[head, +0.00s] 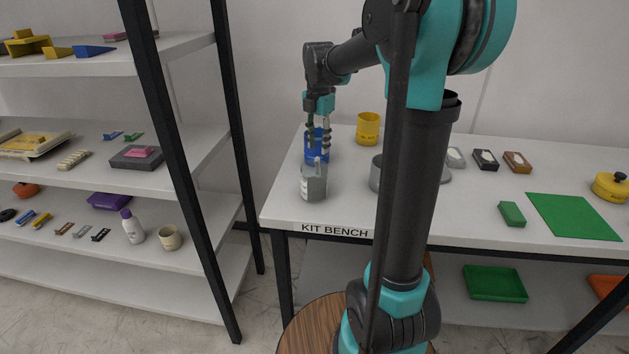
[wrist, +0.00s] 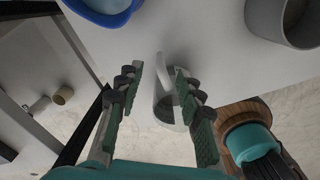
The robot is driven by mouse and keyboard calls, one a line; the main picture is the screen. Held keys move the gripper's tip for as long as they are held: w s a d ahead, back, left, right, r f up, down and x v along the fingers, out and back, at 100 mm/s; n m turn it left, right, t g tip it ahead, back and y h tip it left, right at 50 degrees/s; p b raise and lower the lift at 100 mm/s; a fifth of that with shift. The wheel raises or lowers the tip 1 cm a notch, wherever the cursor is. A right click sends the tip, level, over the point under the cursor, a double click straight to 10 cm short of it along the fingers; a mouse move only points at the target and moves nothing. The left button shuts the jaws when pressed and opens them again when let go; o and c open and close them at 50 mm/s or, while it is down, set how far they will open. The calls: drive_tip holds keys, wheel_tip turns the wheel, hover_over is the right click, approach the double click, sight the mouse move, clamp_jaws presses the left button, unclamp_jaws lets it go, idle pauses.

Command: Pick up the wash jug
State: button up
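The wash jug is a grey jug (head: 314,183) with a pale label and an upright handle, standing near the front left edge of the kit bench (head: 285,205). My gripper (head: 318,146) points down just above and behind it in the head view, in front of the blue container (head: 311,152). In the wrist view, my gripper (wrist: 158,76) is open, and the jug (wrist: 168,112) shows between and beyond its fingers. The right finger covers part of the jug. I see no clear contact between the fingers and the jug.
A yellow cup (head: 368,128) stands behind on the bench. A grey pot (head: 376,173) stands to the jug's right, partly hidden by my arm; a grey container (wrist: 285,20) shows in the wrist view. A shelf rack's black post (head: 180,165) rises left of the bench.

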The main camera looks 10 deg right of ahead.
sight(318, 171)
drive_tip(key=f, duration=1)
drive_tip(key=shift+s+a+f, duration=0.1)
drive_tip(key=shift+s+f, duration=0.1)
drive_tip(key=shift+f, duration=0.05)
clamp_jaws()
